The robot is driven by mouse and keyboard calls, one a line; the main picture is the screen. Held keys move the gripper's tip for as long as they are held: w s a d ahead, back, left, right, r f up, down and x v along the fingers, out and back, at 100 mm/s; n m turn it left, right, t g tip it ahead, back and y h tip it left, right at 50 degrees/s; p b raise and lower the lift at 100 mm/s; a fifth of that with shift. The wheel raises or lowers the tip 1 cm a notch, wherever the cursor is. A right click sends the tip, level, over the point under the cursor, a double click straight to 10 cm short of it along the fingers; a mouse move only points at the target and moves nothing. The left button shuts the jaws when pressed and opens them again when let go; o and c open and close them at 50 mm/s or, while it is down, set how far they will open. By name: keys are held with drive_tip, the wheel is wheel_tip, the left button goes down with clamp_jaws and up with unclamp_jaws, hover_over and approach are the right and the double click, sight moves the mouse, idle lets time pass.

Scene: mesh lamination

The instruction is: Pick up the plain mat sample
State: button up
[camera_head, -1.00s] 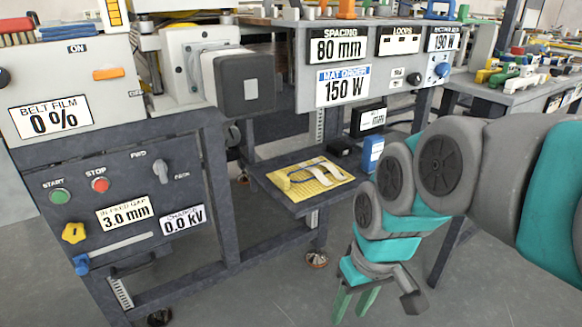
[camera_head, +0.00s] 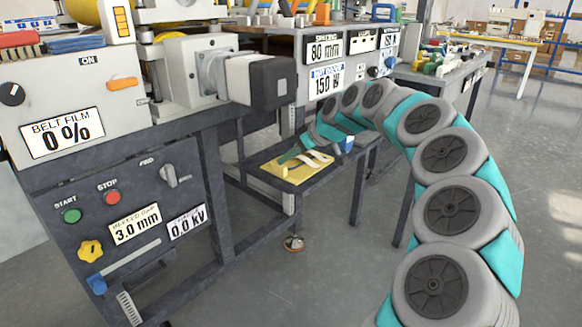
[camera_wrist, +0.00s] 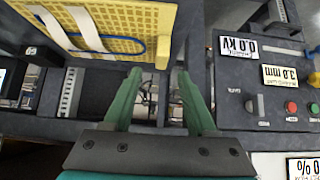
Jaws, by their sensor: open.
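A yellow perforated board (camera_head: 275,172) lies on the low shelf; it fills the upper left of the wrist view (camera_wrist: 125,22). Two pale flat strips lie across it, a left strip (camera_wrist: 48,24) and a right strip (camera_wrist: 86,28). A thin blue line runs over the board beside them. I cannot tell which piece is the plain mat sample. My gripper (camera_wrist: 161,76) is open, with nothing between its green fingers. Its tips are near the board's corner; contact is unclear. In the head view, my gripper (camera_head: 290,155) reaches over the board and hides part of it.
The control cabinet (camera_head: 130,200) with its knobs and buttons stands at left. A dark box-shaped part (camera_head: 270,80) juts out above the shelf. The labelled panel (camera_head: 330,65) is behind my arm. Shelf frame bars lie below my fingers. The floor at right is clear.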

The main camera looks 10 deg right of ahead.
drive_tip(key=p+x, duration=0.1)
drive_tip(key=x, duration=0.6)
drive_tip(key=shift+s, duration=0.2)
clamp_jaws()
idle(1.2)
